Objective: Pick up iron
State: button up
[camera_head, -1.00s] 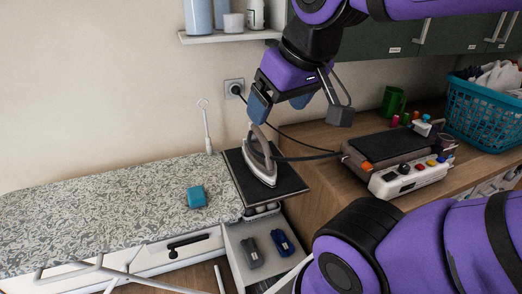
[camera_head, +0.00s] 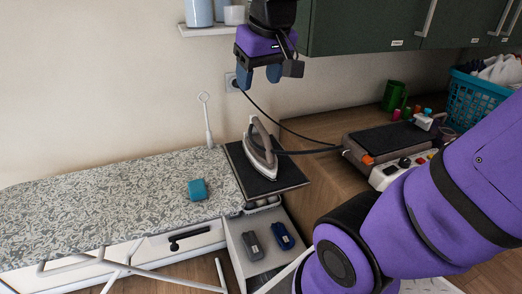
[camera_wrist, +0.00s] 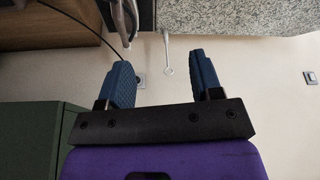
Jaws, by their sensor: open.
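The iron (camera_head: 262,150) stands on a dark rest pad (camera_head: 285,181) at the right end of the ironing board, its pale soleplate facing the front left and its cord running right. My gripper (camera_head: 259,76) is open and empty, above the iron and clear of it, near the wall. In the wrist view my gripper (camera_wrist: 163,80) shows its two blue fingers apart with nothing between them. Part of the iron (camera_wrist: 122,20) shows at the top of that view, beyond the fingers and left of centre.
The patterned ironing board (camera_head: 110,195) holds a teal block (camera_head: 197,190). A wall shelf (camera_head: 207,31) is left of my gripper and green cabinets (camera_head: 370,30) are right. A grey device (camera_head: 385,142) stands on the wooden counter.

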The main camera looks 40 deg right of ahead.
jog(key=w+d+f+m+g, duration=0.1)
jog(key=w+d+f, duration=0.25)
jog(key=w, duration=0.35)
jog(key=w+d+f+m+g, duration=0.1)
jog(key=w+d+f, duration=0.25)
jog(key=w, duration=0.25)
jog(key=m+g, duration=0.1)
jog(key=g, duration=0.1)
send_over(261, 126)
jog(key=f, duration=1.2)
jog(key=shift+s, duration=0.2)
notch_tip(261, 126, down, 6)
jog(key=shift+d+r, duration=0.1)
jog(key=shift+r, duration=0.1)
jog(key=shift+w+f, duration=0.15)
jog(key=shift+f, duration=1.2)
jog(key=shift+w+f, duration=0.1)
jog(key=shift+f, duration=1.2)
jog(key=shift+f, duration=0.25)
grip_shut()
